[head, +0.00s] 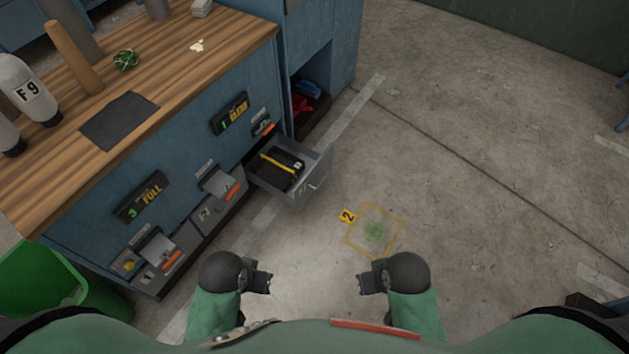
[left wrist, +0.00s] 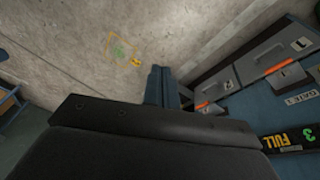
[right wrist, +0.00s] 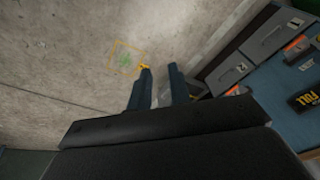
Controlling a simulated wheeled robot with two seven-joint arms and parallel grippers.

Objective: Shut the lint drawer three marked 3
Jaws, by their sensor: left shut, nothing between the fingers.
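The lint drawer three (head: 312,184) is pulled out from the right end of the blue cabinet's lower row in the head view. It holds a dark object with a yellow strip; the mark on its front is too small to read surely. My left gripper (head: 268,283) is shut and empty, in front of the cabinet and apart from the drawer. Its fingers are together in the left wrist view (left wrist: 162,86). My right gripper (head: 362,283) is open and empty, farther right, with a gap between its fingers in the right wrist view (right wrist: 158,88).
Two other drawers, marked 2 (head: 206,213) and 1 (head: 150,278), sit closed to the left of it. A wooden worktop (head: 190,70) is above. A green bin (head: 95,297) stands at left. The floor right of the drawer is clear, with a yellow marked square (head: 398,232).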

